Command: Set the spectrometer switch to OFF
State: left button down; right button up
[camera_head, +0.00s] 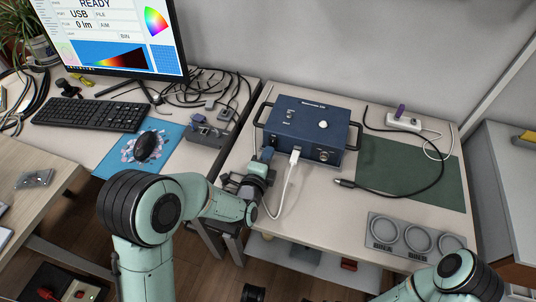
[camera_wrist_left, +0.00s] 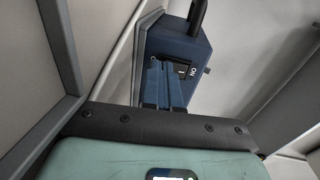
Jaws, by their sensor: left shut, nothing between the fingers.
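The spectrometer (camera_head: 308,125) is a blue box on the right-hand table in the head view. Its side panel also shows in the left wrist view (camera_wrist_left: 160,43). A small black switch (camera_wrist_left: 186,70) sits on that panel, with a white label beside it that reads ON. The fingers partly cover the switch, and its exact setting is hard to tell. My left gripper (camera_head: 267,154) is at the left side of the spectrometer. Its blue fingers (camera_wrist_left: 160,70) are shut and empty, with tips beside the switch; I cannot tell whether they touch. My right gripper is out of view.
A white plug and cable (camera_head: 294,158) come from the spectrometer's front. A green mat (camera_head: 425,175) and a grey ring holder (camera_head: 383,232) lie to the right. A monitor (camera_head: 120,40), keyboard (camera_head: 90,113) and mouse (camera_head: 148,147) stand on the left desk.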

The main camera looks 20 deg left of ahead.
pick_arm(q)
jog(key=shift+w, duration=0.25)
